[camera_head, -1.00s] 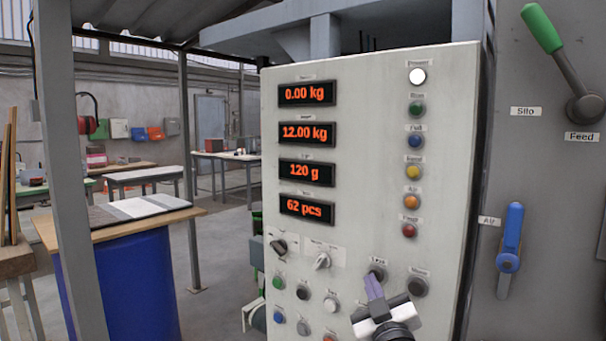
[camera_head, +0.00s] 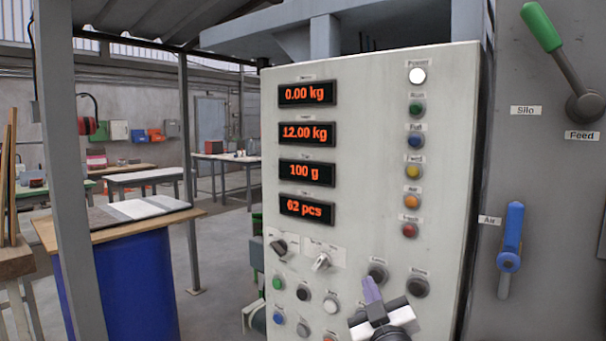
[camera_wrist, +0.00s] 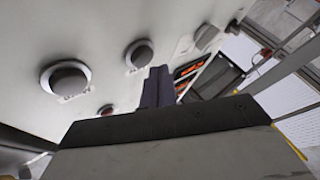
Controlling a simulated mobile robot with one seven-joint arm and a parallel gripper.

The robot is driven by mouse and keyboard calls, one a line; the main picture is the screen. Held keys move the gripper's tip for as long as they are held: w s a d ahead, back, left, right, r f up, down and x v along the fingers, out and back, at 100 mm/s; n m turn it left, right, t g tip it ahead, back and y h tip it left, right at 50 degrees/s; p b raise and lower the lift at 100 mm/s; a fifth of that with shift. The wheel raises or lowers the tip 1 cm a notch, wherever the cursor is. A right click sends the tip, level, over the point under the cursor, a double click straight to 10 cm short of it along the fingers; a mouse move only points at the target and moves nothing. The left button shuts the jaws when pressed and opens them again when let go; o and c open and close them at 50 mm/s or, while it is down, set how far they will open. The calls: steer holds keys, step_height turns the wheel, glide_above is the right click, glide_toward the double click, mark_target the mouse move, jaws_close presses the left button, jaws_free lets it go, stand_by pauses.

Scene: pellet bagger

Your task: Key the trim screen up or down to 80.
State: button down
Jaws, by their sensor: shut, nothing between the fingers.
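The panel's third screen (camera_head: 306,173) reads 100 g; its small label is too blurred to read surely, but it looks like the trim screen. Two dark round buttons sit low on the panel, a left one (camera_head: 377,272) and a right one (camera_head: 418,287). Their labels are hard to read. My gripper (camera_head: 371,290) is shut and empty, with its purple-grey fingertips just below the left button, seemingly a little off it. The wrist view shows the shut fingers (camera_wrist: 157,86) beside the left button (camera_wrist: 138,54), with the right button (camera_wrist: 66,78) farther left.
Other screens read 0.00 kg (camera_head: 306,93), 12.00 kg (camera_head: 306,133) and 62 pcs (camera_head: 306,208). Two selector knobs (camera_head: 321,262) and several small coloured buttons (camera_head: 302,293) lie left of my gripper. A blue lever (camera_head: 511,240) stands right of the panel.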

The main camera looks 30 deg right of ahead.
steer(key=shift+a, duration=0.1)
steer(key=a, duration=0.1)
steer(key=s+a, duration=0.1)
steer(key=a, duration=0.1)
steer(key=s+a, duration=0.1)
steer(key=a, duration=0.1)
steer(key=shift+s+a, duration=0.15)
steer(key=shift+a, duration=0.05)
stand_by(2.3)
